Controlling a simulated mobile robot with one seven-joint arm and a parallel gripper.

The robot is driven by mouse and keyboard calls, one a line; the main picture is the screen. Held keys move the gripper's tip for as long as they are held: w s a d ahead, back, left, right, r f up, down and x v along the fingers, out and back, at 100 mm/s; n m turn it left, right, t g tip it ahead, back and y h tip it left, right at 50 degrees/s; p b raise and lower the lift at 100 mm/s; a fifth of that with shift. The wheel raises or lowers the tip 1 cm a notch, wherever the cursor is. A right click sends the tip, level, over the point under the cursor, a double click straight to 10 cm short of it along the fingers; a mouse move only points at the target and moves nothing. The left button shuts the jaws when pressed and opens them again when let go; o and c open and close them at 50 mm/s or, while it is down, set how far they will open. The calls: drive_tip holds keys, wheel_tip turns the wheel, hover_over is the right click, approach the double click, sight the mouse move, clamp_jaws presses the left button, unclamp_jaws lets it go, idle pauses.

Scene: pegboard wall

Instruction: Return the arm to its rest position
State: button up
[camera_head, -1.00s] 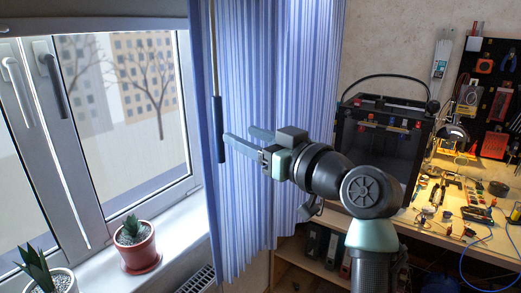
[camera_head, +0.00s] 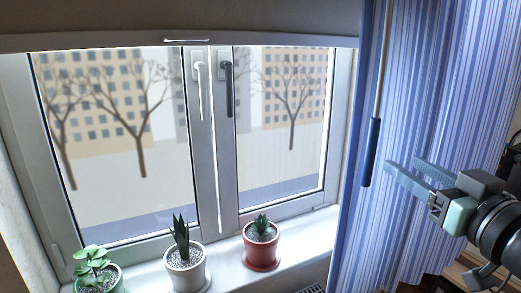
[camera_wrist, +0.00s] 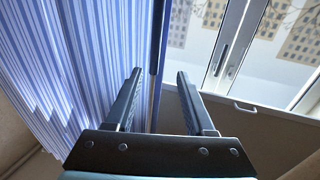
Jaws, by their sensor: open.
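My gripper (camera_head: 401,164) is at the right of the head view, in front of the blue striped curtain (camera_head: 424,100). Its two fingers are spread apart and hold nothing. A thin rod with a dark blue grip (camera_head: 371,152) hangs at the curtain's left edge, just left of the fingertips and apart from them in the head view. In the wrist view, the gripper (camera_wrist: 160,72) shows its open fingers, and the rod's grip (camera_wrist: 158,38) lines up with the gap between them. I cannot tell the depth between them. The rest of my arm is mostly out of view.
The closed window has a white handle (camera_head: 200,78) and a dark handle (camera_head: 228,85). A rolled blind (camera_head: 180,22) covers its top. On the sill stand a red pot (camera_head: 262,252), a white pot (camera_head: 187,273) and a green pot (camera_head: 100,283) with plants.

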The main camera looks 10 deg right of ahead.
drive_tip(key=a+r+t+p, duration=0.1)
drive_tip(key=a+r+t, duration=0.1)
drive_tip(key=a+r, duration=0.6)
drive_tip(key=a+r+t+p, duration=0.1)
drive_tip(key=a+r+t, duration=0.3)
drive_tip(key=a, duration=0.6)
drive_tip(key=s+a+r+m+t+h+p, duration=0.1)
drive_tip(key=s+a+r+t, duration=0.2)
drive_tip(key=s+a+r, duration=0.6)
drive_tip(key=s, duration=0.3)
drive_tip(key=shift+r, duration=0.4)
drive_tip(key=shift+w+f, duration=0.1)
